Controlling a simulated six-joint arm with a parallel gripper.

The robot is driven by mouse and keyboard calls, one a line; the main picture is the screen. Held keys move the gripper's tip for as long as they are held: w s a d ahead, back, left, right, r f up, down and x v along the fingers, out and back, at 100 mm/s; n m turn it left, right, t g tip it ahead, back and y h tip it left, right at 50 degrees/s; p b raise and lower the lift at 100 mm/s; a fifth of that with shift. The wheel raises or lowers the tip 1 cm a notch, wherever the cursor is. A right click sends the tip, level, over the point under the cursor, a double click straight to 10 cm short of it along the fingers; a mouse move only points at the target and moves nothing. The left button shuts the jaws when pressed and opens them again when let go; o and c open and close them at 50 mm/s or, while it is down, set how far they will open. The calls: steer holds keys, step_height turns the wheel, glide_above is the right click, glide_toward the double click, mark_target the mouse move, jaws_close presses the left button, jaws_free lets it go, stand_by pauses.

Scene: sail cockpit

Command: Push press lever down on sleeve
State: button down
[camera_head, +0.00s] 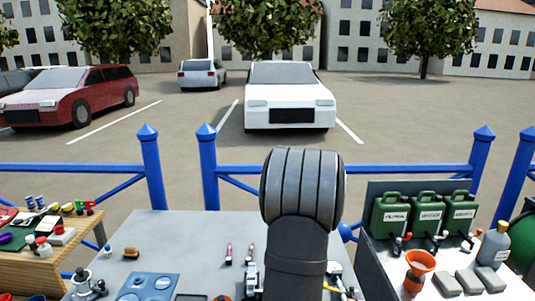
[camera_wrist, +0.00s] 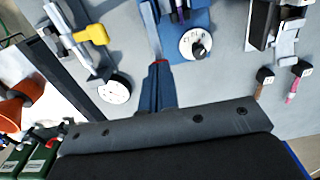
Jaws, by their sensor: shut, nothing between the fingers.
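My gripper (camera_wrist: 152,20) shows in the wrist view as a narrow blue-grey pair of fingers, shut and empty, over the bench top. To its left stands a grey metal device (camera_wrist: 70,35) with a yellow handle (camera_wrist: 92,35); I cannot tell whether it is the press. At the upper right is another grey metal device (camera_wrist: 275,25) with a dark part. In the head view, a silver fixture (camera_head: 86,284) stands at the front left. I cannot surely identify the press lever or the sleeve in either view. My arm hides the middle of the bench in the head view.
A blue unit with a dial (camera_wrist: 196,43) lies close by the fingers, and a round white gauge (camera_wrist: 115,89) is to the left. An orange funnel (camera_head: 420,262) and green canisters (camera_head: 426,213) stand at right. The back left of the grey bench (camera_head: 170,232) is clear.

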steer(key=shift+f, duration=0.8)
steer(key=shift+r, duration=3.35)
steer(key=shift+f, duration=0.15)
steer(key=shift+f, duration=1.45)
steer(key=c, duration=1)
jaws_free()
steer(key=shift+r, duration=0.1)
steer(key=o, duration=1)
steer(key=s+r, duration=0.1)
steer(key=s+a+r, duration=0.1)
steer(key=r, duration=0.1)
steer(key=s+r, duration=0.1)
steer(key=s, duration=0.1)
steer(key=shift+a+r, duration=0.15)
steer(key=shift+a, duration=0.1)
steer(key=s+a+r, duration=0.2)
steer(key=s+r, duration=0.3)
steer(key=s, duration=0.2)
step_height(320, 180, down, 10)
steer(key=shift+a, duration=0.1)
